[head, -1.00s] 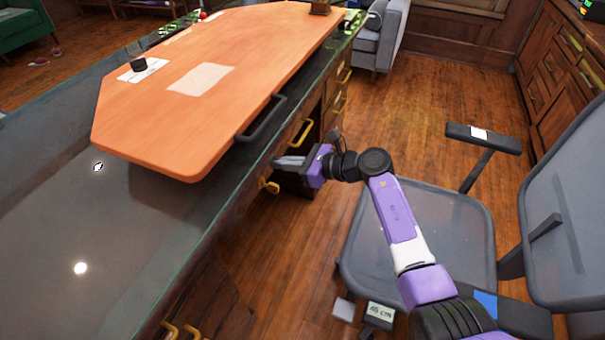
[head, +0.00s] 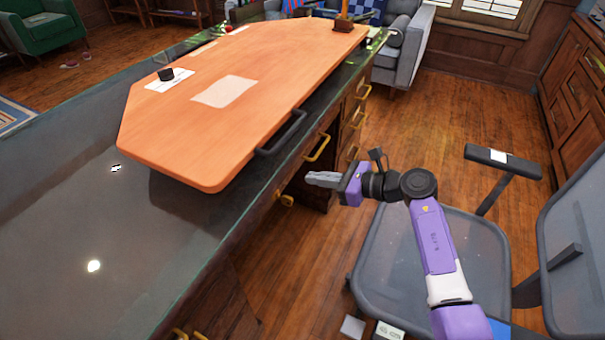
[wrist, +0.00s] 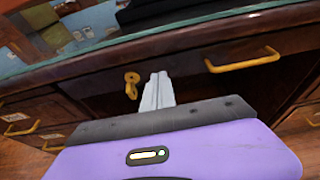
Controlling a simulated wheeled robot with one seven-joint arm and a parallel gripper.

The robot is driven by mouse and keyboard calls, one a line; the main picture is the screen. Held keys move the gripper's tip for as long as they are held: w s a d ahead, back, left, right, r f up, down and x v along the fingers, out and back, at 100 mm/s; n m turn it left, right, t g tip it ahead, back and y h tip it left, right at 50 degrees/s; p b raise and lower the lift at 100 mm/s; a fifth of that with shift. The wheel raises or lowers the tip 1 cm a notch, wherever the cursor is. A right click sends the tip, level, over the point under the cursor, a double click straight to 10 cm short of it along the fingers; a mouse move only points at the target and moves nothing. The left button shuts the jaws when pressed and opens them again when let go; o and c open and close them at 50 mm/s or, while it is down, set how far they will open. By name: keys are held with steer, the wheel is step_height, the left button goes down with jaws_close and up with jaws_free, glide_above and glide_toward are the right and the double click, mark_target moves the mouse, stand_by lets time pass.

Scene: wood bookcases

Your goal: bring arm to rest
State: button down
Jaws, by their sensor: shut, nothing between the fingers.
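My gripper (head: 322,179) is at the end of my purple and black arm, right of the desk's drawer side and above the wood floor. Its grey fingers are together and hold nothing. In the wrist view the shut fingers (wrist: 158,92) point at the dark desk front, between a small brass knob (wrist: 131,85) and a brass drawer handle (wrist: 243,62). The gripper appears apart from the desk. My arm bends over the seat of a grey chair.
The dark glossy desk (head: 60,215) carries an orange board (head: 170,130) with a black handle (head: 282,133). The grey chair (head: 400,255) stands close under my arm, with an armrest (head: 505,160) to the right. Open floor (head: 440,100) lies beyond.

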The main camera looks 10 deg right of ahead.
step_height(320, 180, up, 11)
steer(key=d+m+t+y, duration=0.2)
steer(key=m+t, duration=0.3)
steer(key=m, duration=0.2)
steer(key=s+r+m+t, duration=0.4)
steer(key=s+m+t, duration=0.15)
steer(key=m, duration=0.25)
steer(key=s+d+f+m+g+h, duration=0.1)
steer(key=s+d+f+m+h, duration=0.3)
steer(key=s+m, duration=0.9)
steer(key=s+a+f+m+g+h, duration=0.2)
steer(key=s+m+h, duration=0.45)
steer(key=s, duration=1.05)
steer(key=s+d+f+m+g+h, duration=0.1)
steer(key=s+d+f+m+h, duration=0.25)
steer(key=s+m, duration=1)
step_height(320, 180, up, 12)
steer(key=s+n+p, duration=0.1)
steer(key=p, duration=1.2)
steer(key=shift+a+r, duration=0.15)
steer(key=shift+r, duration=0.05)
